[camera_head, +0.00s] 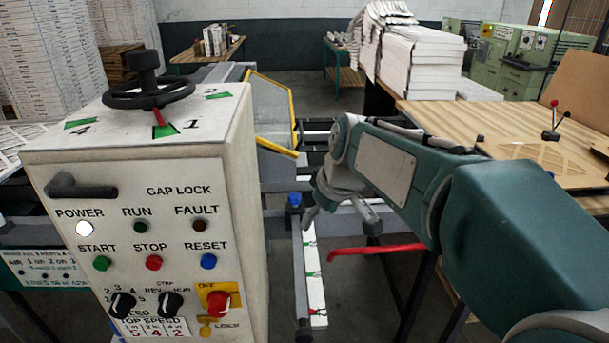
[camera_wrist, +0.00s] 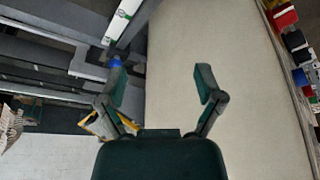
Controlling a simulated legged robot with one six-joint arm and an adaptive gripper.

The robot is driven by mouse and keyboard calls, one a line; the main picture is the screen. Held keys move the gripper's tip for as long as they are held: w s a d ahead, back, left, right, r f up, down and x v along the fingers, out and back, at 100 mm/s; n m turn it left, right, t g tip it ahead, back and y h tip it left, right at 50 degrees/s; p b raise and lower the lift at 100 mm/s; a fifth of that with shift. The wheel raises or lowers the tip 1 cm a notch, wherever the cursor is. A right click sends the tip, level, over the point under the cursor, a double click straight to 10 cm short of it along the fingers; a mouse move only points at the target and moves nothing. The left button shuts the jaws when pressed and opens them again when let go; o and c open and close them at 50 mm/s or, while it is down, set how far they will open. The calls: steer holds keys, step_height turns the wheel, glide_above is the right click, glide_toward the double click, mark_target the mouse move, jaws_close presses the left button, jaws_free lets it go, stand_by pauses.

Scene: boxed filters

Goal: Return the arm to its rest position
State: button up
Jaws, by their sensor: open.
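My gripper (camera_head: 335,203) shows at the end of my teal arm in the head view, to the right of the control cabinet (camera_head: 245,150) and above the floor-level frame. In the wrist view my gripper (camera_wrist: 162,80) has its two dark green fingers spread wide apart, with nothing between them. The pale side of the cabinet (camera_wrist: 215,40) fills the middle of the wrist view behind the fingers. My arm reaches across from the right side of the head view, bent at the elbow.
The cabinet has a black handwheel (camera_head: 148,92) on top and several buttons and knobs in front. A red bar (camera_head: 375,252) lies below my arm. A wooden table (camera_head: 470,117) with paper stacks (camera_head: 418,65) stands behind right. A yellow-edged guard (camera_head: 270,110) stands behind the cabinet.

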steer(key=s+d+f+m+t+h, duration=0.1)
steer(key=s+d+f+m, duration=0.1)
steer(key=s, duration=0.8)
steer(key=s+d+f+m+t+h, duration=0.1)
steer(key=s+d+m, duration=0.4)
steer(key=s, duration=0.6)
steer(key=shift+d+f+m+h, duration=0.25)
steer(key=shift+f+m+h, duration=0.05)
steer(key=shift+f, duration=0.35)
